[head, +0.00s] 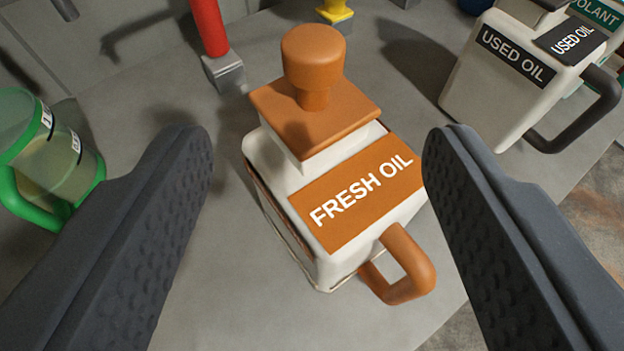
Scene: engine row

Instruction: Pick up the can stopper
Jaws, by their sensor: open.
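The can stopper (314,62) is an orange round-topped knob. It sits upright on the orange square top of the white can (272,153) marked FRESH OIL, which has an orange handle low on its right side. My gripper (312,145) is open and empty. Its two dark textured fingers stand wide apart, one to the left and one to the right of the can in the picture. The stopper shows between and beyond the fingertips, and neither finger appears to touch it.
A clear jug with a green rim and handle (62,160) stands at the left. A white can marked USED OIL (487,92) with a dark handle stands at the right. A red post (208,28) on a grey block stands behind, with a yellow piece (335,12) nearby. Grey surface is clear in front.

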